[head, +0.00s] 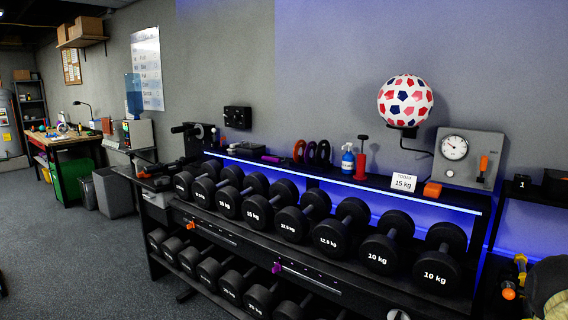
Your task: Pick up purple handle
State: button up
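A small purple handle (277,267) sits on the dark front rail of the dumbbell rack, between the upper and lower rows of dumbbells. It looks small at this distance, so its exact shape is hard to tell. A flat purple object (271,159) also lies on the rack's top shelf, left of the colored rings. My gripper is not in view.
The dumbbell rack (330,196) holds two rows of black dumbbells. Its top shelf carries a blue spray bottle (347,160), a red pump (362,160), a sign (404,182) and a gauge box (468,158). Grey floor (75,255) is clear at left.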

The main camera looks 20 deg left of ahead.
aim_at(273, 159)
jog(key=z, duration=0.05)
jog(key=i, duration=1.1)
jog(key=u, duration=0.4)
